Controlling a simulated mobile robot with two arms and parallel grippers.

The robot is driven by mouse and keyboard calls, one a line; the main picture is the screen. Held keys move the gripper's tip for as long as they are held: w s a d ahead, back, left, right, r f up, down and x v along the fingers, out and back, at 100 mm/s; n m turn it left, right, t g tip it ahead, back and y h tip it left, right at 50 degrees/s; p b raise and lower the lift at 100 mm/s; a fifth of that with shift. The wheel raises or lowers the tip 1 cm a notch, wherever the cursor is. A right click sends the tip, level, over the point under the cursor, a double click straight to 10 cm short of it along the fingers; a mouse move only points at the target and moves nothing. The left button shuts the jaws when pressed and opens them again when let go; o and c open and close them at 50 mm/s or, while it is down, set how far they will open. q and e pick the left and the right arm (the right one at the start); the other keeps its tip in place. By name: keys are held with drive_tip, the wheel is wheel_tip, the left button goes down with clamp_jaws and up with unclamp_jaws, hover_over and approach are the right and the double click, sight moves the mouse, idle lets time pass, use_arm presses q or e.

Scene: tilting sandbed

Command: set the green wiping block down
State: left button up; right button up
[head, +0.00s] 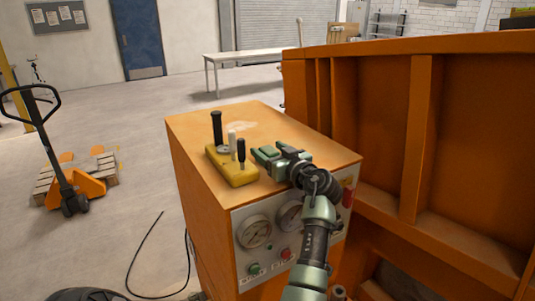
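The gripper looks shut on the block, though the fingers and the block are close in colour and small. The block is just right of a yellow lever box (232,172). I cannot tell whether its underside touches the cabinet top.
The lever box carries upright black-handled levers (217,128). Gauges (254,231) and buttons are on the cabinet's front. A tall orange ribbed wall (424,130) stands at right. The cabinet top's back left is bare, with a pale worn patch.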

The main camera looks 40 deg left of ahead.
sight(269, 149)
use_arm(q)
drive_tip(key=shift+d+r, duration=0.1)
drive_tip(key=shift+d, duration=0.05)
drive_tip(key=c, duration=1)
clamp_jaws()
drive_tip(key=shift+a, duration=0.2)
drive_tip(key=shift+r, duration=0.3)
wheel_tip(269, 149, up, 19)
drive_tip(key=b, duration=0.6)
drive_tip(key=shift+r, duration=0.15)
use_arm(e)
wheel_tip(269, 149, down, 6)
drive_tip(key=shift+d, duration=0.4)
drive_tip(key=shift+f, duration=0.1)
